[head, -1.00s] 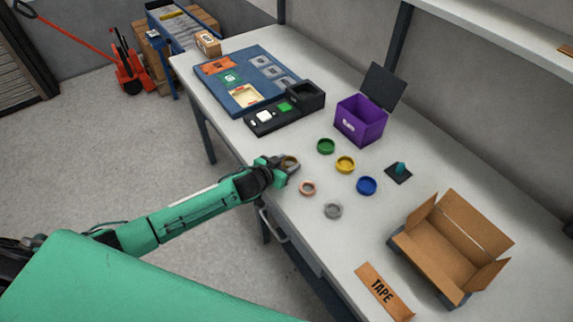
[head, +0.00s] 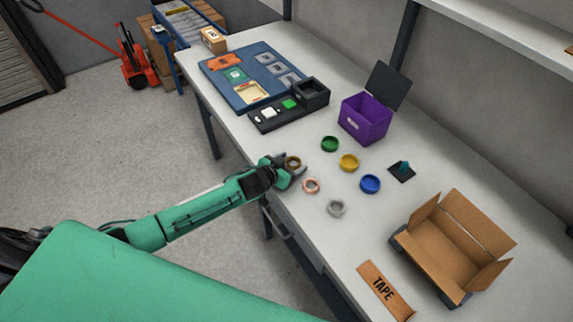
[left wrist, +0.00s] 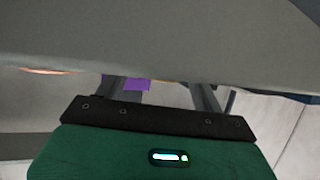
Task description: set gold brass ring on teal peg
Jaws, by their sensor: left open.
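A dull brown-gold ring (head: 293,162), which I take for the gold brass ring, is at the fingertips of my left gripper (head: 295,170), near the table's front edge. The gripper is open; whether the ring lies between the fingers or just beyond them I cannot tell. In the left wrist view the fingers (left wrist: 157,92) stand apart, with their tips hidden behind a grey surface. The teal peg (head: 404,167) stands upright on a dark square base to the right, past the coloured rings, with no ring on it. My right gripper is not in view.
Green (head: 330,144), yellow (head: 349,162), blue (head: 370,184), copper-pink (head: 311,186) and grey (head: 337,208) rings lie between gripper and peg. A purple box (head: 364,122) stands behind, an open cardboard box (head: 440,247) at the right. A blue board (head: 222,85) lies at the far left.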

